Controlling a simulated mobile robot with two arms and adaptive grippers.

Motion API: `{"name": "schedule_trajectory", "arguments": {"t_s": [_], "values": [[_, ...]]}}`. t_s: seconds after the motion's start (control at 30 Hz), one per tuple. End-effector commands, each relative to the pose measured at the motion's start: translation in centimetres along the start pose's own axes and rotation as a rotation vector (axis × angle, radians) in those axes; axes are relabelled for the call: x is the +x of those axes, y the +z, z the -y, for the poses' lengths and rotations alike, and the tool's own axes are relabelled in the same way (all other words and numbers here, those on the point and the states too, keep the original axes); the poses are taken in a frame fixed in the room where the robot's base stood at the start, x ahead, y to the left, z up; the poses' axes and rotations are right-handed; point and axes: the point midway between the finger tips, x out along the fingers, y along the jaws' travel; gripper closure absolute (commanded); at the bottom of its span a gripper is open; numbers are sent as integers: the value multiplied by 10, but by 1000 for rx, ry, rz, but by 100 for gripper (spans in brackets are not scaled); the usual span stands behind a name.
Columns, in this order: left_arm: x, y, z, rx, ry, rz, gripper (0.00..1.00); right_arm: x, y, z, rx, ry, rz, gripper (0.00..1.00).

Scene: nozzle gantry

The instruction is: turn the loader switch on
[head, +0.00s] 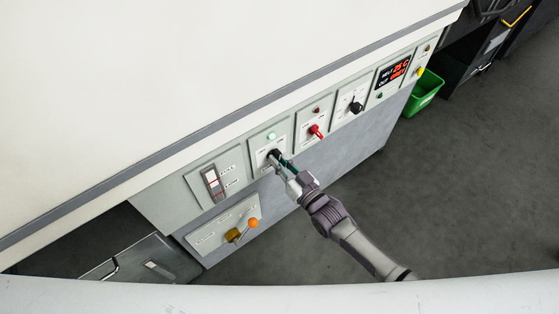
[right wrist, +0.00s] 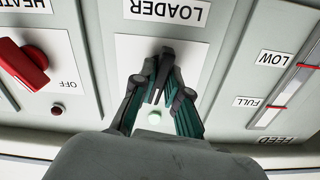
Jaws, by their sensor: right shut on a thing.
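The loader switch is a black knob (head: 273,153) on a light panel in the control row. It also shows in the right wrist view (right wrist: 166,52), where the picture is upside down and the label LOADER (right wrist: 167,10) is readable. My right gripper (head: 281,163) is shut on this knob, with one finger on each side of it in the right wrist view (right wrist: 160,90). The fingers partly hide the knob and its position marks. A pale green lamp (head: 271,136) on the loader panel looks lit. My left gripper is in neither view.
The heater's red knob (head: 317,131) and another black knob (head: 355,107) sit to the right. A green bin (head: 424,92) stands beyond the cabinet. Floor in front is clear.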

Motion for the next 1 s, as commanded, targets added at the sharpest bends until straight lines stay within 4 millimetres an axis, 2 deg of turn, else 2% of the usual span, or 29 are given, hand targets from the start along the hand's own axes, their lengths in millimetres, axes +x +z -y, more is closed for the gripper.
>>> {"name": "schedule_trajectory", "arguments": {"t_s": [0.2,0.43,1.0], "values": [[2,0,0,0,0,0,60,2,-4,0,166,-3,-9,100],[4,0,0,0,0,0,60,2,-4,0,282,-3,-9,100],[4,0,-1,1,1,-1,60,3,-5,0,352,-3,-11,100]]}}
